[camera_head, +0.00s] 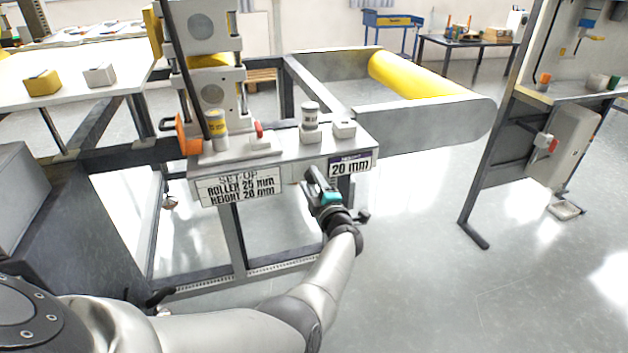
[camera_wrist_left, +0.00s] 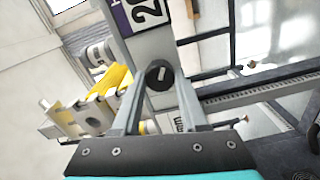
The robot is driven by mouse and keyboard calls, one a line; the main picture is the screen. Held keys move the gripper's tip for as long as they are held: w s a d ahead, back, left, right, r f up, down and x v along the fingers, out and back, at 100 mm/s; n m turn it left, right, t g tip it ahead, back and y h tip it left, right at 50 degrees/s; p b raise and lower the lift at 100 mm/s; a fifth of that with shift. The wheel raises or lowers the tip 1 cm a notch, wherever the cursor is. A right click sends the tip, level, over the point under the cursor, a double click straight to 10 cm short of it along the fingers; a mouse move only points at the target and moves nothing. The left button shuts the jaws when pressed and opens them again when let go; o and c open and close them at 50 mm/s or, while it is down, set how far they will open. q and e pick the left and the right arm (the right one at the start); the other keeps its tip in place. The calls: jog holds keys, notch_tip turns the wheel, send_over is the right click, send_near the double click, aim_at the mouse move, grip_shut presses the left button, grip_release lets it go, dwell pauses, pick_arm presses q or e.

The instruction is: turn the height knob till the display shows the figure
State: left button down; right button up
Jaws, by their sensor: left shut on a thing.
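The height display (camera_head: 350,167) on the front edge of the machine table reads 20 mm; part of it shows in the left wrist view (camera_wrist_left: 146,12). A set-up sign (camera_head: 238,187) beside it gives roller 25 mm and a height that looks like 20 or 28 mm; its last digit is unclear. The black height knob (camera_wrist_left: 160,75), with a pale mark on its face, sits between the fingertips of my left gripper (camera_head: 312,184). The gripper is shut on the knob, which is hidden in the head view. My right gripper is out of view.
The machine table (camera_head: 290,150) carries a white-grey cylinder (camera_head: 310,115), a yellow-topped cylinder (camera_head: 217,125) and a small white block (camera_head: 344,129). A yellow roller (camera_head: 415,75) lies behind.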

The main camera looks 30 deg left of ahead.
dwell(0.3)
pick_arm(q)
jog(key=shift+c, duration=2.2)
grip_release()
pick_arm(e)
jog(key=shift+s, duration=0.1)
